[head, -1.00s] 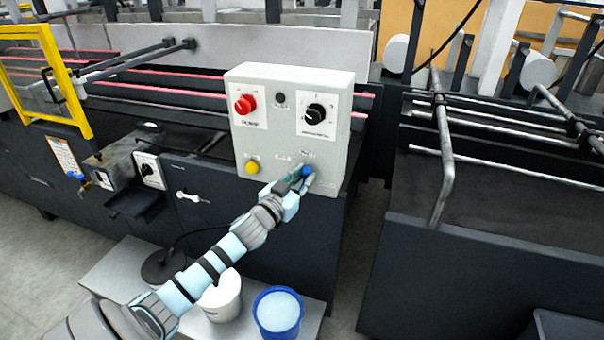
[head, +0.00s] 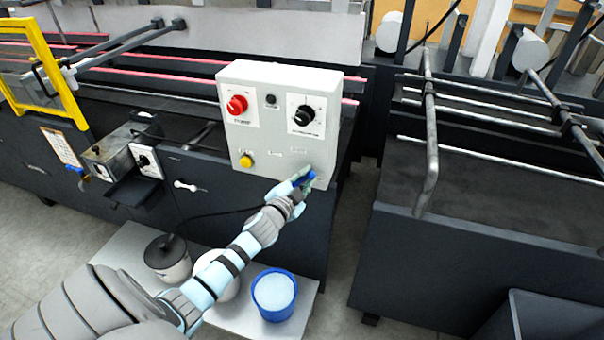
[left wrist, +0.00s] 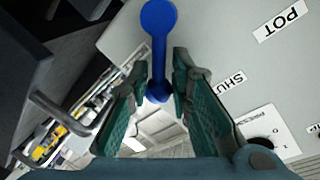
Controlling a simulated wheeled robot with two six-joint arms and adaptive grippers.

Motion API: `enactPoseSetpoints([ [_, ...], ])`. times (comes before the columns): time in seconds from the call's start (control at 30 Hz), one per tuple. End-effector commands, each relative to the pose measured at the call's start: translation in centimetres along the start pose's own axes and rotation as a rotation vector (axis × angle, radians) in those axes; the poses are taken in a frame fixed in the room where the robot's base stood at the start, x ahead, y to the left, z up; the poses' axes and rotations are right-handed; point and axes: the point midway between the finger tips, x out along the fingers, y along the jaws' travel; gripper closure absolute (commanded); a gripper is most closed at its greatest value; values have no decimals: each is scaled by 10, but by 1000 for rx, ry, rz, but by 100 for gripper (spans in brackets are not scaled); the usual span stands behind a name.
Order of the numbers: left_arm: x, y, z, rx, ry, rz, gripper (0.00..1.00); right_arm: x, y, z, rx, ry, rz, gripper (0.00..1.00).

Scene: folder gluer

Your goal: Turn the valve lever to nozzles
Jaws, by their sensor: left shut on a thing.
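The blue valve lever (left wrist: 158,50) is on the lower right of the light grey control box (head: 275,175). In the left wrist view its hub is at the top and its arm runs down to a rounded end between my fingers. My left gripper (left wrist: 155,95) is shut on that lever end; it also shows at the box's lower right corner in the head view (head: 304,180). In the wrist view the POT label (left wrist: 281,21) and the SHUT label (left wrist: 229,82) lie right of the lever. No nozzles label is legible. My right gripper is out of view.
The box also carries a red knob (head: 237,105), a black selector (head: 304,115) and a yellow button (head: 246,161). Below, a blue bucket (head: 274,294) and a dark-lidded pot (head: 167,256) stand on a pale platform. A floor gap separates the dark machine at right.

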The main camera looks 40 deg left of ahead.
Motion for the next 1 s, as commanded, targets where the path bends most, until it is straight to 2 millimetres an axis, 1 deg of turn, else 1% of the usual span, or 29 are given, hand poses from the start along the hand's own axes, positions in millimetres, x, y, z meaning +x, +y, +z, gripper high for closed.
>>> enactPoseSetpoints([
  [0.2, 0, 3, 0, 29, -6, 2, 100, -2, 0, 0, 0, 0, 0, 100],
  [0.53, 0, 3, 1, 30, -8, 2, 100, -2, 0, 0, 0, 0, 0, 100],
  [0.57, 0, 3, 2, 30, -8, 2, 77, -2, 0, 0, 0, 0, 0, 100],
  [0.6, 0, 3, 2, 30, -8, 2, 71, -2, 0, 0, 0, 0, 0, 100],
  [0.67, -1, 3, 2, 30, -8, 1, 61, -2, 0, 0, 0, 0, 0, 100],
  [0.7, -1, 2, 2, 30, -8, 0, 60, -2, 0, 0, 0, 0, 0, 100],
  [0.93, -1, 1, 2, 30, -9, -2, 60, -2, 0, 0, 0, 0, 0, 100],
  [1.0, -4, 1, 2, 30, -9, -2, 60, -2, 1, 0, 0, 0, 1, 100],
])
